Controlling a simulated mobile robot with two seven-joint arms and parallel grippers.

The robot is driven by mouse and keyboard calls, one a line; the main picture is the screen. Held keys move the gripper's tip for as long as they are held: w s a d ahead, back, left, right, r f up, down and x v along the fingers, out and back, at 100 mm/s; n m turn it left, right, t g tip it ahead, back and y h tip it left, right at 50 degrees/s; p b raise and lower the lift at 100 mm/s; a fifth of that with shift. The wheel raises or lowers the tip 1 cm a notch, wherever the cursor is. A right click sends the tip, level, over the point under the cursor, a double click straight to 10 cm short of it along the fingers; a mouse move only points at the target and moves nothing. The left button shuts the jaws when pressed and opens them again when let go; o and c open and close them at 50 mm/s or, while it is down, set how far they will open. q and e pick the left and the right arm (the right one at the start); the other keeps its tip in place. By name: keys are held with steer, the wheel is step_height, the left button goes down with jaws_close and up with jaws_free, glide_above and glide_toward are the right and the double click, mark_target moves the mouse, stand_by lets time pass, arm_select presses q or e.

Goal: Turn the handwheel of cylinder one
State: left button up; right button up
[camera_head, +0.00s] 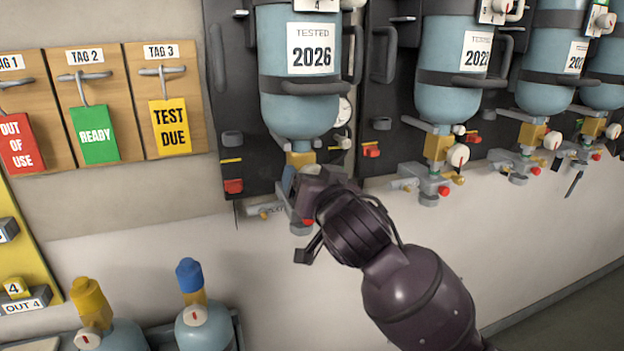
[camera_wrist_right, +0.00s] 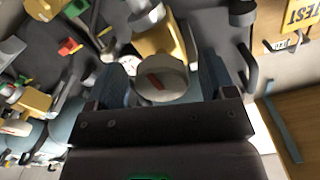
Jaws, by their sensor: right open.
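The nearest light-blue cylinder (camera_head: 300,95), with a "TESTED 2026" label, hangs upside down on a dark backplate, its brass valve (camera_head: 300,158) below it. My right gripper (camera_head: 298,190) is at this valve and hides its handwheel in the head view. In the right wrist view, the round pale handwheel (camera_wrist_right: 160,82) with a red mark sits between the two fingers of my right gripper (camera_wrist_right: 168,78). The jaws are open around it; whether a finger touches it I cannot tell. My left gripper is not in view.
More cylinders (camera_head: 450,65) with valves and handwheels hang to the right. A tag board (camera_head: 122,95) is at left. Two cylinders with yellow (camera_head: 90,300) and blue (camera_head: 189,275) caps stand at lower left. The wall below the backplates is clear.

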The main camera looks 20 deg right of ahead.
arm_select(q)
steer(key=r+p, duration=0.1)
steer(key=p, duration=0.1)
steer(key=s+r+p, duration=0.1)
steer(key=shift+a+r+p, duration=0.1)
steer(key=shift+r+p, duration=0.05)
steer(key=shift+p, duration=0.2)
arm_select(e)
steer(key=s, duration=1)
steer(key=shift+s+d, duration=0.15)
steer(key=shift+s, duration=0.05)
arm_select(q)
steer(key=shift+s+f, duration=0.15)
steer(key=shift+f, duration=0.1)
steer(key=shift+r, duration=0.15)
